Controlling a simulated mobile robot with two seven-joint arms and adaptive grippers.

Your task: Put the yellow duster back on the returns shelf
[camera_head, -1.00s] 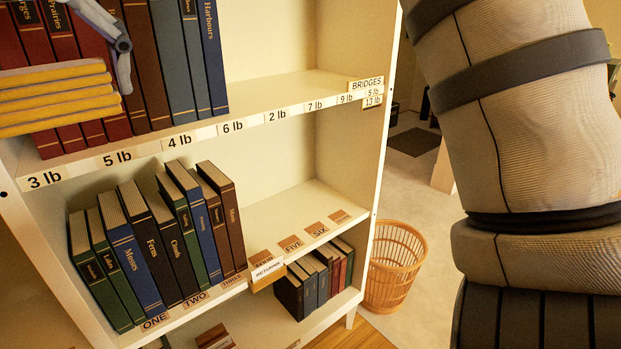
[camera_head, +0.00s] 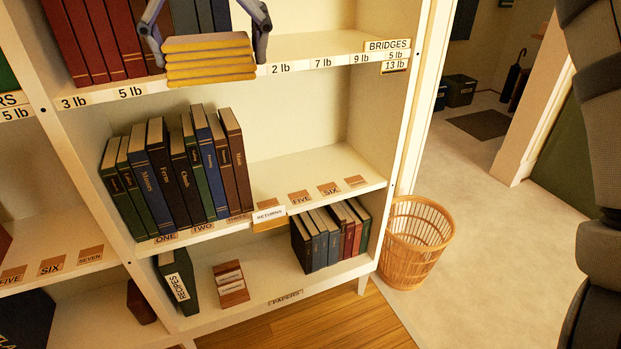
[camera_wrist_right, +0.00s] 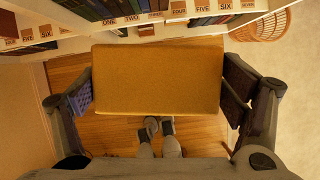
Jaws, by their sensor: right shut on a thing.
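The yellow duster (camera_head: 210,58) is a folded stack of several layers. My right gripper (camera_head: 208,48) is shut on it, with one finger at each side, and holds it level in front of the upper shelf edge. In the right wrist view the duster (camera_wrist_right: 157,80) fills the space between the dark fingers of the right gripper (camera_wrist_right: 158,92). The RETURNS label (camera_head: 268,215) is on the front edge of the middle shelf (camera_head: 305,165), which has bare board right of its books. The duster hides some weight labels. My left gripper is not in view.
A row of books (camera_head: 178,170) stands on the left of the middle shelf. Smaller books (camera_head: 328,238) and a RECIPES binder (camera_head: 178,282) are on the shelf below. A wicker basket (camera_head: 415,242) stands on the floor right of the bookcase. Open floor lies beyond.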

